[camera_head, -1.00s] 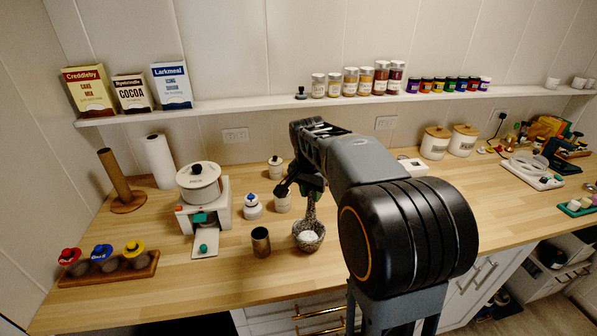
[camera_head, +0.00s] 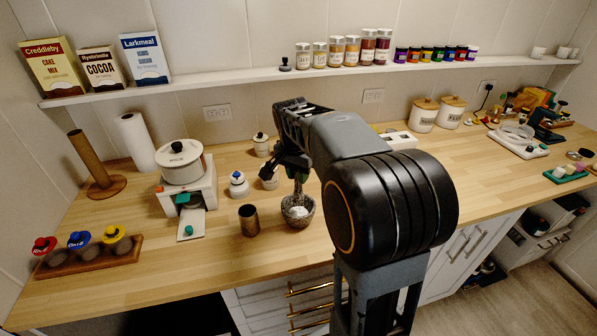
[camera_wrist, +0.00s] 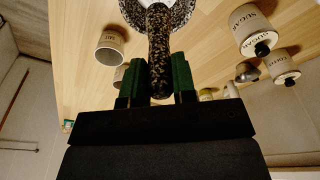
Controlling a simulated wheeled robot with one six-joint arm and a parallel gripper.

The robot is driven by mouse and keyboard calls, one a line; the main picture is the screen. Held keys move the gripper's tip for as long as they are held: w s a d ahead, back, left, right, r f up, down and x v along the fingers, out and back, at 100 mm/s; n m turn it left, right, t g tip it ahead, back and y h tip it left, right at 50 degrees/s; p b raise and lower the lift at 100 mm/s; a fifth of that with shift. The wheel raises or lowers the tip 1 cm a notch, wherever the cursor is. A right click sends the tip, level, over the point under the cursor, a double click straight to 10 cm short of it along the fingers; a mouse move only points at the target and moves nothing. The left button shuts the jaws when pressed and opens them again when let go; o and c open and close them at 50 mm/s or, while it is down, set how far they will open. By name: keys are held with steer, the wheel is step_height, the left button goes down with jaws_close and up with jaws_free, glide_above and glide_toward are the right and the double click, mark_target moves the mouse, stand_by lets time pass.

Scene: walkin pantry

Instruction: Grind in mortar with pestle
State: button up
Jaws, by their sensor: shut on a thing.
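The speckled stone mortar (camera_head: 299,214) stands on the wooden counter, with white stuff in its bowl. It also shows at the top edge of the wrist view (camera_wrist: 182,12). The speckled pestle (camera_wrist: 159,50) stands in the mortar, its lower end inside the bowl. My gripper (camera_wrist: 160,84), with green finger pads, is shut on the upper end of the pestle. In the head view my gripper (camera_head: 297,172) is above the mortar, partly hidden by my arm. The pestle's tip is hidden in the bowl.
A dark metal cup (camera_head: 249,220) stands just left of the mortar. White canisters (camera_head: 239,184) stand behind it, and a white appliance with a pot (camera_head: 181,163) is further left. A rack with coloured-lid jars (camera_head: 88,257) is at the front left.

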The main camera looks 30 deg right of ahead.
mark_target(300, 198)
steer(key=shift+f+b, duration=1.7)
steer(key=shift+f, duration=0.9)
steer(key=shift+f+b, duration=0.45)
steer(key=shift+f, duration=0.15)
steer(key=shift+a, duration=0.1)
steer(key=shift+a, duration=0.5)
steer(key=shift+s, duration=0.1)
steer(key=shift+s+a, duration=0.1)
steer(key=shift+s, duration=0.05)
steer(key=shift+s, duration=0.15)
steer(key=shift+s+d, duration=0.4)
steer(key=shift+d, duration=0.15)
